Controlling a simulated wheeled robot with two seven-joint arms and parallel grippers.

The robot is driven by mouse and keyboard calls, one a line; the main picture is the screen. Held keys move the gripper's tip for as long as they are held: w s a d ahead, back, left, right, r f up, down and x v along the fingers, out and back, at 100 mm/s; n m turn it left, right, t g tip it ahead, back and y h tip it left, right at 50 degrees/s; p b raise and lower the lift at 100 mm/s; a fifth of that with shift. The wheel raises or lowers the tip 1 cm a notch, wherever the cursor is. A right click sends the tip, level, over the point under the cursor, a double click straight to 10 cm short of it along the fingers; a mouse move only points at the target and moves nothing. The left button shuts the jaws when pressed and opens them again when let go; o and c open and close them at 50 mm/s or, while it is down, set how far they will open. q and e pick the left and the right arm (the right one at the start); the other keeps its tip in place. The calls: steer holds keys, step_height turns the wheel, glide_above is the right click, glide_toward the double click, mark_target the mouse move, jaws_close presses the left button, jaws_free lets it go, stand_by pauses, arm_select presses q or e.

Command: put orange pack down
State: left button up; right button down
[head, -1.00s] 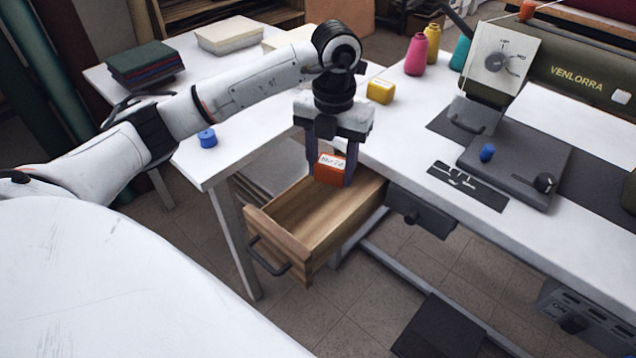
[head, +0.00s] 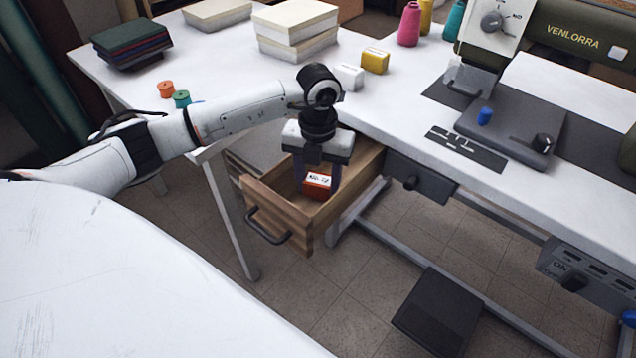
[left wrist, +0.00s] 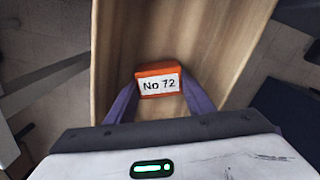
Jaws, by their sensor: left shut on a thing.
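The orange pack (head: 317,186) has a white label. In the left wrist view the pack (left wrist: 159,82) reads "No 72". My left gripper (head: 318,182) points down and is shut on the pack, with one purple finger on each side. It holds the pack within the open wooden drawer (head: 272,205), between the drawer's walls. The left wrist view shows the drawer's wooden floor (left wrist: 205,40) around the pack. I cannot tell whether the pack touches that floor. My right gripper is not in view.
The drawer hangs open under the white table (head: 400,135). A yellow pack (head: 375,61) and a white pack (head: 348,76) stand on the table behind it. Stacked cream blocks (head: 296,30), thread spools (head: 166,89) and a sewing machine (head: 575,45) are around.

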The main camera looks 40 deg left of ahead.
mark_target(318, 181)
arm_select(q)
steer(key=shift+f, duration=0.1)
steer(key=o, duration=1.1)
steer(key=shift+c, duration=0.2)
step_height(318, 181, up, 12)
steer(key=p, duration=0.1)
steer(key=shift+r, duration=0.2)
